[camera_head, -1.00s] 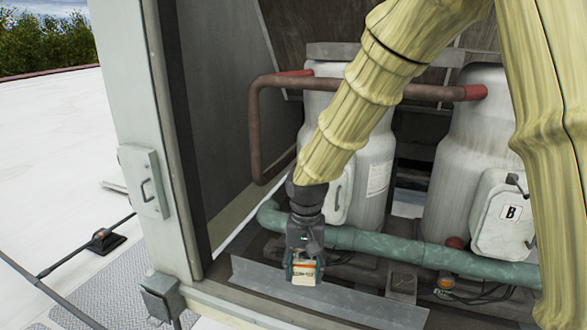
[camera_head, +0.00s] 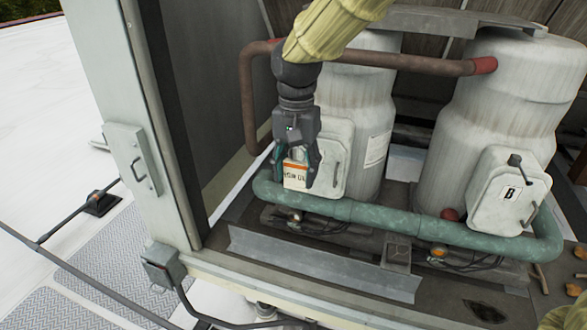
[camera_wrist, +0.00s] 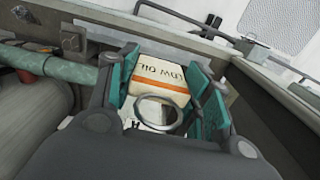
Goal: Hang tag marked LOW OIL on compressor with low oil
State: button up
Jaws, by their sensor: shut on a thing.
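My gripper (camera_head: 297,168) is shut on the LOW OIL tag (camera_head: 295,180), a cream tag with an orange stripe. In the wrist view the tag (camera_wrist: 158,75) sits between the teal finger pads, its lettering upside down and a metal ring (camera_wrist: 158,113) at its near end. The gripper hangs in front of the left compressor (camera_head: 358,100), by its cover box (camera_head: 333,150) and above the green pipe. The right compressor (camera_head: 475,110) has a cover box marked B (camera_head: 508,192). Any letter on the left box is hidden by my gripper.
The green pipe (camera_head: 385,217) runs across the front of both compressors. A brown pipe (camera_head: 248,100) bends around the left one. A grey metal rail (camera_head: 320,265) lies along the front. The cabinet post (camera_head: 150,140) stands at the left, with white roof beyond it.

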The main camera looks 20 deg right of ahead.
jog(key=w+d+f, duration=0.1)
jog(key=w+d, duration=0.4)
jog(key=w, duration=0.2)
jog(key=shift+w+f, duration=0.2)
jog(key=shift+f, duration=0.05)
dwell(1.2)
dwell(0.4)
jog(key=shift+f, duration=0.15)
dwell(0.6)
jog(key=o, duration=1.1)
notch_tip(320, 180, up, 12)
